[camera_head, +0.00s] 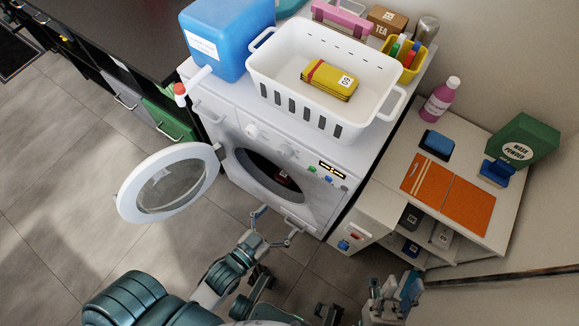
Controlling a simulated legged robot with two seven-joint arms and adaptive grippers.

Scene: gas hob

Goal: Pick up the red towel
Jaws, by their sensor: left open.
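A dark red item (287,179), possibly the red towel, is partly visible inside the drum of the white washing machine (232,128). Its shape is too small and shaded to make out. The machine's round door (168,183) stands open to the left. My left gripper (272,226) is open and empty, just in front of and below the drum opening, apart from the red item. My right gripper (393,296) is low at the bottom right, away from the machine; its finger state is unclear.
Floor at left is clear.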

